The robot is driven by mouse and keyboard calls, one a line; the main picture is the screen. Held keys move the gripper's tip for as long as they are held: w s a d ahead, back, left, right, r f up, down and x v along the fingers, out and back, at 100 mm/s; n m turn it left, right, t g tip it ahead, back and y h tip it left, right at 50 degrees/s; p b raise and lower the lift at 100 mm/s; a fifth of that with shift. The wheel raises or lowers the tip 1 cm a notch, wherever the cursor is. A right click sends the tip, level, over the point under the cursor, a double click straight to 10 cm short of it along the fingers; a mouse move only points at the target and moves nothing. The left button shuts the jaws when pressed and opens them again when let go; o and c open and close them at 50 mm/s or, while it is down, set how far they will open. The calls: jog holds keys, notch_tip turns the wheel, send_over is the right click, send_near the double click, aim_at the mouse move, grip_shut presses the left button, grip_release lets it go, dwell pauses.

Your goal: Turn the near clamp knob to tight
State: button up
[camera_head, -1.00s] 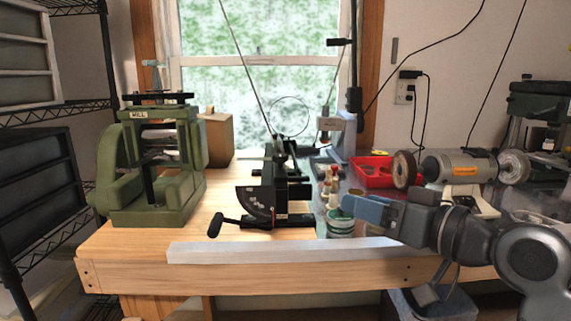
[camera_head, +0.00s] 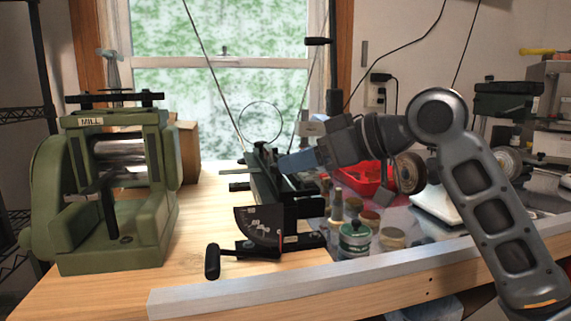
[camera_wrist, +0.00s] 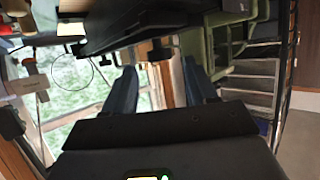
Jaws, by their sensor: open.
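A black clamp fixture with a graduated quadrant (camera_head: 259,229) stands on the bench at the middle. In the wrist view, which is upside down, the fixture's long black body (camera_wrist: 130,22) crosses the top. Two small black T-shaped knobs stick out from it; the one nearer the bench front appears to be the near clamp knob (camera_wrist: 160,51). It shows ahead of and between my fingers, apart from them. My gripper (camera_head: 287,163) has blue fingers and is beside the fixture's upper right side; in the wrist view it (camera_wrist: 162,80) is open and empty. The near knob is not clear in the head view.
A green rolling mill (camera_head: 118,190) stands at the left. A black-handled lever (camera_head: 212,261) juts toward the front. Jars (camera_head: 354,238), a red bin (camera_head: 366,180) and a grinder lie right of the fixture. A pale rail (camera_head: 300,285) edges the bench.

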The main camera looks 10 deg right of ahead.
jog(key=shift+x, duration=1.55)
jog(key=c, duration=1)
